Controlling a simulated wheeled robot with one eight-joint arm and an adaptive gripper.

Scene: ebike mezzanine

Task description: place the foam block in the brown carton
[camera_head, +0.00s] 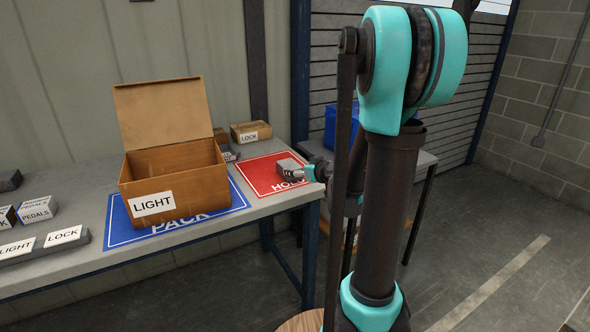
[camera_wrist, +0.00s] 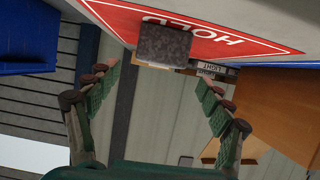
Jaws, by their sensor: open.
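The foam block is most likely the grey block (camera_head: 290,167) on the red HOLD mat (camera_head: 262,172). In the wrist view a dark speckled block (camera_wrist: 165,45) lies on the same mat, ahead of my fingers. The brown carton (camera_head: 175,187) stands with its lid up on the blue PACK mat, with a LIGHT label on its front. Its floor is hidden in the head view. It also shows at the right of the wrist view (camera_wrist: 275,105). My gripper (camera_wrist: 157,90) is open and empty, its fingers spread either side of the block's line. In the head view it (camera_head: 312,172) is close beside the block.
A small LOCK carton (camera_head: 250,132) sits behind the mats. PEDALS boxes (camera_head: 36,210) and a grey strip with LIGHT and LOCK labels (camera_head: 45,246) occupy the table's left. A blue bin (camera_head: 341,127) stands behind my arm. The blue PACK mat (camera_head: 118,227) adjoins the HOLD mat.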

